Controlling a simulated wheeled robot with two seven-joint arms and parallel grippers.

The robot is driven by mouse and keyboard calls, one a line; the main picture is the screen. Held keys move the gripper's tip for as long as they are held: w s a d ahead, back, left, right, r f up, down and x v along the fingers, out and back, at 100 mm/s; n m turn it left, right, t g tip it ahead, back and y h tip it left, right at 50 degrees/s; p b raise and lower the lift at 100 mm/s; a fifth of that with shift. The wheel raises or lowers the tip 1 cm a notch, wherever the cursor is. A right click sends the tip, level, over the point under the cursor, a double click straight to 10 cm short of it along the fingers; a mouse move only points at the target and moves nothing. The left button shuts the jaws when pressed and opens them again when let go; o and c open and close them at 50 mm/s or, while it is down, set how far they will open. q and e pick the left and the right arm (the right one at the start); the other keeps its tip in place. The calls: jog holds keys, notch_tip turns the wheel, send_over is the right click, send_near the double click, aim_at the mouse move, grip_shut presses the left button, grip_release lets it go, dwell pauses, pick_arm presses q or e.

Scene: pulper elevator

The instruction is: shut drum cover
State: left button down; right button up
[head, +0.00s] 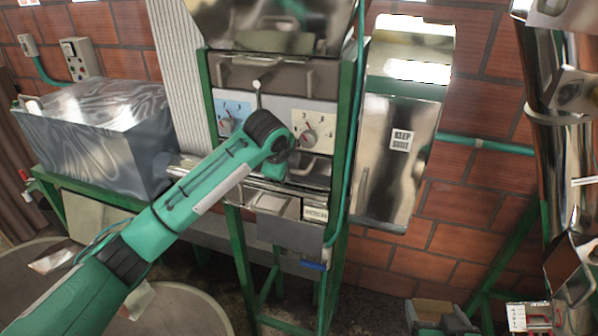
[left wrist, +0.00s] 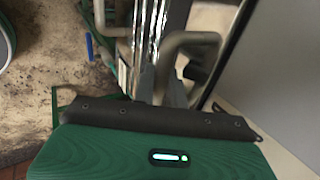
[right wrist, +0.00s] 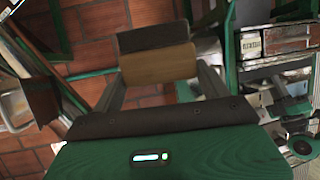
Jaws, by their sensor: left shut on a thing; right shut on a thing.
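A shiny metal panel marked KEEP SHUT (head: 378,135) hangs to the right of the machine; it looks like the drum cover, swung open. Its narrow handle (head: 362,184) shows at its left edge. My left arm crosses in front of the machine, and my left gripper (head: 276,170) is low on its front, mostly hidden by my wrist. In the left wrist view it is shut on a grey bent handle (left wrist: 190,40); what this belongs to is unclear. My right gripper (right wrist: 157,82) is shut on a brown block with a dark top (right wrist: 158,62). Its arm is outside the head view.
The machine has a blue dial panel (head: 233,112) and a white dial panel (head: 313,132) on a green frame (head: 342,150). A metal tank (head: 95,130) stands left. Steel pipework (head: 560,120) stands at the right. Brick wall (head: 480,205) lies behind the panel.

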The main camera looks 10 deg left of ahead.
dwell(0.4)
pick_arm(q)
jog(key=c, duration=1.8)
grip_release()
jog(key=shift+w, duration=0.15)
pick_arm(e)
jog(key=shift+w, duration=0.1)
notch_tip(320, 180, down, 5)
jog(key=b, duration=0.4)
jog(key=shift+r+b, duration=0.15)
jog(key=shift+b, duration=0.2)
pick_arm(q)
jog(key=v, duration=1.2)
jog(key=shift+a+f, duration=0.1)
